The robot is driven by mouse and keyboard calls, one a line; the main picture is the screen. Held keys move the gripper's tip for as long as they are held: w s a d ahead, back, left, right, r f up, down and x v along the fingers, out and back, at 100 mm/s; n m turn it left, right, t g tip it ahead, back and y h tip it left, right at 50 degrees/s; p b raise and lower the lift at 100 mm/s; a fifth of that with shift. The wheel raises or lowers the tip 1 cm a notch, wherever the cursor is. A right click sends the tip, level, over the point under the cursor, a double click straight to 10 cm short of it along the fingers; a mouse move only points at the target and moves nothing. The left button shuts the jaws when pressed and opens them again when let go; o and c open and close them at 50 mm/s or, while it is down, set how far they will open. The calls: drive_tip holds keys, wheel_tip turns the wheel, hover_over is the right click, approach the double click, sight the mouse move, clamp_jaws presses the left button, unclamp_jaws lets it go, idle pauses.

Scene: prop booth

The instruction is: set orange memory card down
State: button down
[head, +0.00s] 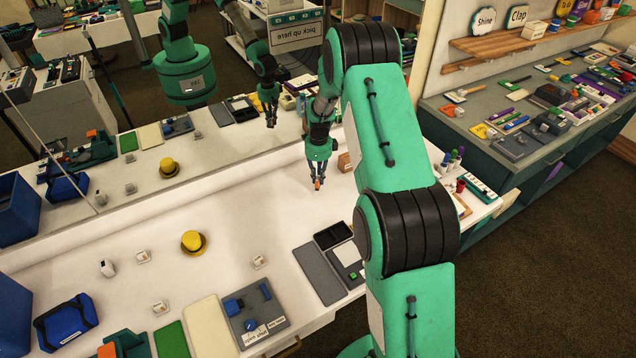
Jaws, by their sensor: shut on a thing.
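My gripper (317,180) is in the head view near the back of the white counter (225,290), pointing down. It is shut on the orange memory card (318,185), of which only a small orange patch shows between the fingertips. The card is at or just above the counter top; I cannot tell whether it touches. Most of the card is hidden by the fingers.
A yellow hat (193,242), small white boxes (259,262) and a blue bag (65,320) are on the counter. A brown box (344,162) stands right of my gripper. Bare counter lies left of it. A mirror (230,150) runs behind.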

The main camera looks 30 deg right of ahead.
sight(318, 181)
drive_tip(key=shift+w, duration=0.1)
drive_tip(key=shift+w+d, duration=0.1)
drive_tip(key=shift+w, duration=0.05)
drive_tip(key=shift+w+f, duration=0.15)
drive_tip(key=shift+f, duration=0.2)
drive_tip(key=shift+f+b, duration=0.35)
drive_tip(key=shift+f, duration=1.1)
drive_tip(key=shift+f, duration=0.2)
drive_tip(key=c, duration=1.7)
unclamp_jaws()
drive_tip(key=shift+r, duration=0.2)
